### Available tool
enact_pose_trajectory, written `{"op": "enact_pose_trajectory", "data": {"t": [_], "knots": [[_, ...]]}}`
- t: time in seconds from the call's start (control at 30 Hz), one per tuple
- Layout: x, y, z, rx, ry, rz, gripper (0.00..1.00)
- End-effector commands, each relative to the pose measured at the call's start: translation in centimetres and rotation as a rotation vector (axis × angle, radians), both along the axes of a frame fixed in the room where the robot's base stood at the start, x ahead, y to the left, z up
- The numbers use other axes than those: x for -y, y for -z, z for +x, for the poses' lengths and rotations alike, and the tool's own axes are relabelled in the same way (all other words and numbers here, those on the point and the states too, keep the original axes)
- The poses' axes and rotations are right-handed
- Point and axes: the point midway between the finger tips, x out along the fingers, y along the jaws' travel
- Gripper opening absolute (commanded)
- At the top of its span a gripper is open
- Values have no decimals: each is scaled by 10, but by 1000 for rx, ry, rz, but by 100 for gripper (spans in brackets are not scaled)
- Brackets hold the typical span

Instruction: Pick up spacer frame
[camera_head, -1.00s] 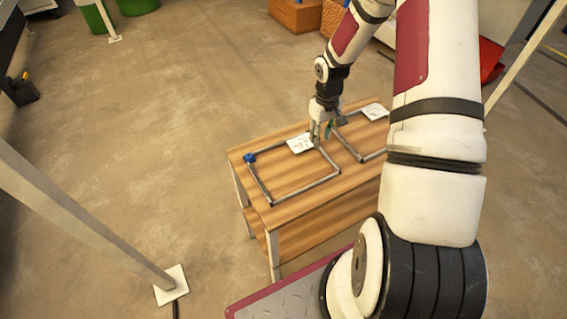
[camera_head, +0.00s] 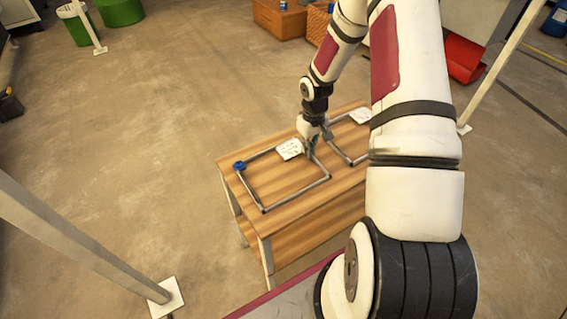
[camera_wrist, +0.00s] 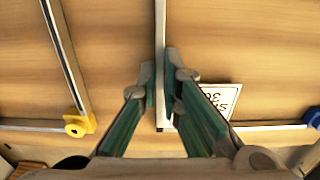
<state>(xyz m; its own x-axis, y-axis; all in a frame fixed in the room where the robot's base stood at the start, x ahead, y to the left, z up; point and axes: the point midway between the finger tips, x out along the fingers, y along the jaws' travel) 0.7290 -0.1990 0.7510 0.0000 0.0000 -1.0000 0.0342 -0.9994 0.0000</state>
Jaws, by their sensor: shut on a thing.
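The spacer frame (camera_head: 296,195) is a thin grey rectangle with a blue corner piece (camera_head: 239,165) and a white label (camera_head: 289,149). It lies flat on, or very close above, the wooden table; I cannot tell whether there is a gap. My gripper (camera_head: 313,142) is at its right-hand bar, beside the label. In the wrist view, my gripper's green fingers (camera_wrist: 160,85) are shut on that bar (camera_wrist: 160,30), which runs up between them. The label (camera_wrist: 218,98) is partly hidden by the right finger, and the blue corner (camera_wrist: 314,118) shows at the right edge.
A second grey frame (camera_head: 336,151) lies close to the right, with its own label (camera_head: 360,116); my arm partly hides it. Its yellow corner (camera_wrist: 77,125) shows in the wrist view. The table (camera_head: 275,183) has bare wood inside the frames. Open floor (camera_head: 150,130) lies left.

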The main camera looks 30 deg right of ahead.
Motion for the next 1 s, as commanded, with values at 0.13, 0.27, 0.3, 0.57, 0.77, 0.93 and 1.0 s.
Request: {"op": "enact_pose_trajectory", "data": {"t": [0.13, 0.27, 0.3, 0.57, 0.77, 0.93, 1.0], "knots": [[0, -2, 0, 1, 0, 0, 0], [0, -11, 1, 2, 0, -1, 0], [0, -15, 1, 2, 1, -1, 0], [-8, -38, -22, -4, -1, 0, 0], [-24, -43, -69, -3, -1, -1, 0], [-38, -46, -109, -3, -1, 0, 0], [-42, -47, -121, -2, -2, 0, 0]]}}
